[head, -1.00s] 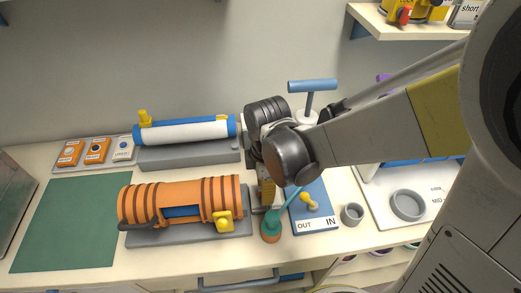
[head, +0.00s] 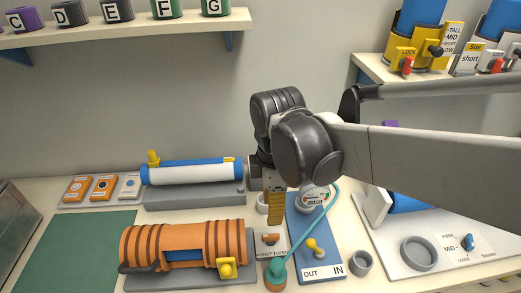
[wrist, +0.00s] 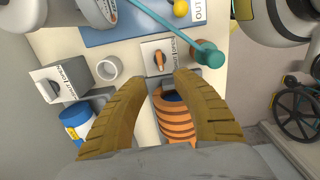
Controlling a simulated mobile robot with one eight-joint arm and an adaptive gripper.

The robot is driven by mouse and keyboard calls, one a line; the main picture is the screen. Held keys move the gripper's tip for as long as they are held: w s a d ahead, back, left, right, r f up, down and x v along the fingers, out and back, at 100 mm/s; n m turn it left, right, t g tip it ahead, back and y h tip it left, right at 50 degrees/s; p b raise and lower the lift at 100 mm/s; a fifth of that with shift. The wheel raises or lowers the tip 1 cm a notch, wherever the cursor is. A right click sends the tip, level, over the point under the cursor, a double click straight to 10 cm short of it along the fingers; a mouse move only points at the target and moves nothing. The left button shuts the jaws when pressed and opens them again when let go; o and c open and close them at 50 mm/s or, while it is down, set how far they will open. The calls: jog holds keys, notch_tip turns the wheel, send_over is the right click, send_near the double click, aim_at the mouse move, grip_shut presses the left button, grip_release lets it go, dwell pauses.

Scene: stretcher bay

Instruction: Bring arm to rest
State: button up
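My gripper (head: 275,222) hangs pointing down over the middle of the counter, in front of the wall. In the wrist view my gripper (wrist: 162,76) has its two ribbed tan fingers apart, with nothing between the tips. My dark wrist joint and grey arm come in from the right in the head view. Below the fingers lie a small switch plate with an orange knob (head: 270,239) and the orange banded roll (head: 185,238). The fingers look clear of both, though the exact height is hard to tell.
A blue IN/OUT board (head: 312,262) with a yellow knob and a teal hose (head: 318,232) lie close to the gripper. A blue-and-white cylinder (head: 192,172) is behind left. A white panel (head: 440,255) stands right. A lettered shelf (head: 130,30) is above; the green mat (head: 75,250) is bare.

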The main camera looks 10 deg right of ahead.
jog(key=s+d+r+m+t, duration=0.1)
jog(key=s+d+m+t, duration=0.1)
jog(key=d+m, duration=0.4)
jog(key=s+d+r+m+t, duration=0.2)
jog(key=d+m+t, duration=0.3)
jog(key=m, duration=0.7)
jog(key=shift+d, duration=0.5)
